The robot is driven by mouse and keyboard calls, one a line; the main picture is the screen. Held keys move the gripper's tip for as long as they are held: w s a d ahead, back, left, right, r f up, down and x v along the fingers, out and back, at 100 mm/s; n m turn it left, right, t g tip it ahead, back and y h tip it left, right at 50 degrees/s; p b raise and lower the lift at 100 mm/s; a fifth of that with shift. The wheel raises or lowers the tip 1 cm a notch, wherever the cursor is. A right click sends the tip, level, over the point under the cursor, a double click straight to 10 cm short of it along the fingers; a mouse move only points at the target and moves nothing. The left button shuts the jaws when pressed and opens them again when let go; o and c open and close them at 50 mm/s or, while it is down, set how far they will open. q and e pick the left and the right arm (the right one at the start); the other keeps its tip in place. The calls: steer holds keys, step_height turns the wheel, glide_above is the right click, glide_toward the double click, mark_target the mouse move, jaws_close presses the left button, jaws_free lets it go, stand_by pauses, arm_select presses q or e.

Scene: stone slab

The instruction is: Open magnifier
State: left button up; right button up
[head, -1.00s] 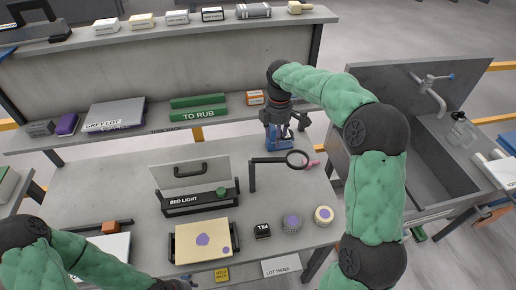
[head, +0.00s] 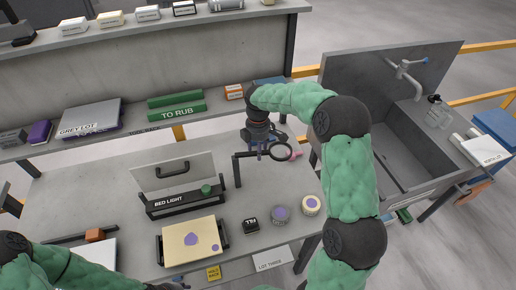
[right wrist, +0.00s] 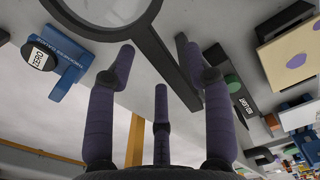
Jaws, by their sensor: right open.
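The magnifier is a black-rimmed round lens (head: 281,152) on a thin dark arm and upright post, standing on the grey bench right of the bed light box. Its rim and arm show large at the top of the right wrist view (right wrist: 149,40). My right gripper (head: 264,150) is open, just behind and above the magnifier's arm, left of the lens. My left gripper (head: 176,284) is mostly cut off at the bottom edge.
The bed light box (head: 172,203) with a raised grey panel stands left of the magnifier. A cream board (head: 195,240), a small black block (head: 251,226) and round tins (head: 311,205) lie in front. A blue gauge (right wrist: 62,72) is close by. A sink (head: 385,150) is at right.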

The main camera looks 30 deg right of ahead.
jaws_close()
